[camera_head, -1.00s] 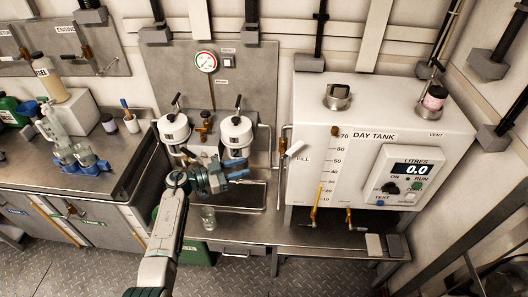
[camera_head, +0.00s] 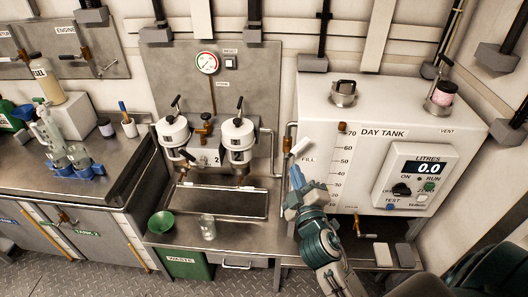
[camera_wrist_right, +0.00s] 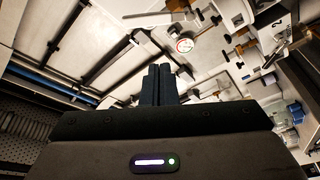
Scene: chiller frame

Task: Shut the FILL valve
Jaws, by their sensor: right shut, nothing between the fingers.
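The FILL valve has a white lever handle (camera_head: 300,146), tilted up to the right, on a pipe with a brass body (camera_head: 287,145) at the left side of the day tank (camera_head: 325,112). The FILL label is just right of it. My right gripper (camera_head: 296,172) is shut and empty, its blue fingers pointing up just below the lever in the head view. I cannot tell whether they touch it or how far apart they are. In the right wrist view the dark fingers (camera_wrist_right: 157,84) are together with nothing between them. My left gripper is not in view.
Two white filter housings (camera_head: 236,135) stand left of the valve, under a pressure gauge (camera_head: 206,63). A glass jar (camera_head: 208,228) and green funnel (camera_head: 160,222) stand on the counter. A brass tap (camera_head: 358,226) hangs under the tank. The LITRES display (camera_head: 429,168) reads 0.0.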

